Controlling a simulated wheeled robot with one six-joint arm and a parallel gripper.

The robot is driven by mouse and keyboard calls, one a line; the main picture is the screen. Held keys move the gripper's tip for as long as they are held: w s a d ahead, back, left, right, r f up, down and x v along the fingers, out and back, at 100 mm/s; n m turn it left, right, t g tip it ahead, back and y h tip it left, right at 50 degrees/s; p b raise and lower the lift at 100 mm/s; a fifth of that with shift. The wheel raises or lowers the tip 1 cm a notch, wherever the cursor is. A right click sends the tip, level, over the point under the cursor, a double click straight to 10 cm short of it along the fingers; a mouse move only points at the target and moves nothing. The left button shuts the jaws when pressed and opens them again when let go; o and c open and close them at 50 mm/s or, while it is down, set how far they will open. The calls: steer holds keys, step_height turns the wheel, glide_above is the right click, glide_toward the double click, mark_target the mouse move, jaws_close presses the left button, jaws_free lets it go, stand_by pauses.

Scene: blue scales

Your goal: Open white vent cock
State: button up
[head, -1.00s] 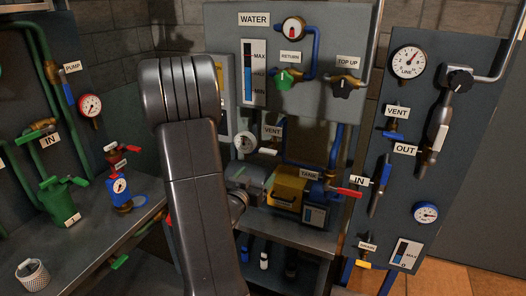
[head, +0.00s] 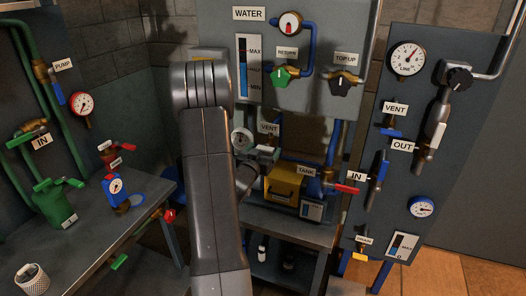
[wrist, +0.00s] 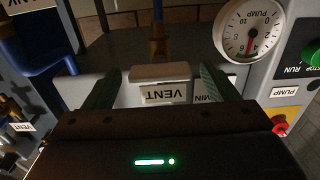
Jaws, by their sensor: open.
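The white vent cock's handle (wrist: 160,71) shows in the wrist view as a pale bar above an upside-down VENT label (wrist: 164,94). A brass stem (wrist: 158,42) is in line behind it. My gripper (wrist: 160,76) is open, with one dark green finger on each side of the handle and a gap on both sides. In the head view the VENT label (head: 269,128) is just right of my arm, above the yellow pump unit. My arm hides part of that area, and the gripper is hard to make out there.
A white gauge (wrist: 249,30) and a yellow PUMP panel with a red knob (wrist: 279,124) are close on the right in the wrist view. In the head view, a red-handled valve (head: 346,189) is right of the yellow unit (head: 283,182). Another blue VENT valve (head: 391,133) is on the right panel.

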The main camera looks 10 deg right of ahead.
steer(key=c, duration=1)
steer(key=shift+n, duration=0.3)
steer(key=n+b, duration=0.1)
steer(key=n, duration=1.1)
steer(key=shift+a, duration=0.1)
steer(key=n+p, duration=0.1)
steer(key=n, duration=0.4)
steer(key=shift+f+p, duration=0.1)
steer(key=shift+p, duration=0.2)
steer(key=shift+n, duration=0.3)
